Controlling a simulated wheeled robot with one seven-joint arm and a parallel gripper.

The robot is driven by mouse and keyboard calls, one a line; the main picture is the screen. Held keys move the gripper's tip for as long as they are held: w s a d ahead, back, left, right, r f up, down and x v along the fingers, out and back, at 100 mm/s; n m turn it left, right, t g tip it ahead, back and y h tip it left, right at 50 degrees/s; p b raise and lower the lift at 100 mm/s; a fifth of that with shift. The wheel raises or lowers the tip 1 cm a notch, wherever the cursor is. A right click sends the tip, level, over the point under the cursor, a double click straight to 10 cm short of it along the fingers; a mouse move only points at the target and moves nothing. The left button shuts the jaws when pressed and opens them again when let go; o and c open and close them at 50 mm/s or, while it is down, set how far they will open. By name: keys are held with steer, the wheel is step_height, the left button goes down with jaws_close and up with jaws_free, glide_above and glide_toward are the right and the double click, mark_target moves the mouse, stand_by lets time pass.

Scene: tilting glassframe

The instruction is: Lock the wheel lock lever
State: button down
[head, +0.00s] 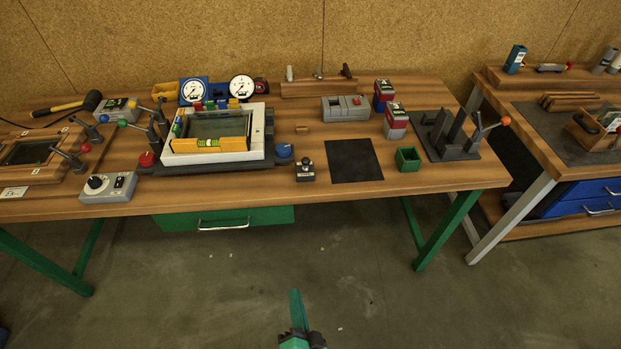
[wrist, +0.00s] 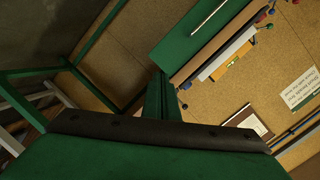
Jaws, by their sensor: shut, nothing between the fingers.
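Several levers with coloured ball knobs stand on the bench in the head view. One with a red-orange knob (head: 505,121) is on the grey bracket fixture (head: 445,140) at the right. Others, with yellow, green, blue and red knobs, stand left of the white tilting frame (head: 257,130). I cannot tell which is the wheel lock lever, or its lock state. My green gripper (head: 295,295) is shut and empty, low in front of the bench over the floor, well apart from every lever. Its shut fingers also show in the wrist view (wrist: 160,95).
The wooden bench (head: 350,185) has a green drawer (head: 225,219) under its front edge and green legs. A control box (head: 108,187), a blue knob (head: 284,151), a black mat (head: 354,161) and a green cup (head: 408,159) lie near the front. The floor before it is clear.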

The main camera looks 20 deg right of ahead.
steer(key=w+d+r+m+t+y, duration=0.1)
steer(key=w+d+r+m+t, duration=0.4)
steer(key=w+d+r, duration=0.7)
steer(key=shift+w+d+r, duration=0.25)
steer(key=shift+d+r, duration=0.1)
steer(key=shift+d, duration=0.3)
glide_toward(307, 165)
steer(key=x, duration=0.4)
steer(key=shift+w+f, duration=0.1)
steer(key=shift+w, duration=0.15)
steer(key=shift+x, duration=0.9)
steer(key=shift+w+d, duration=0.1)
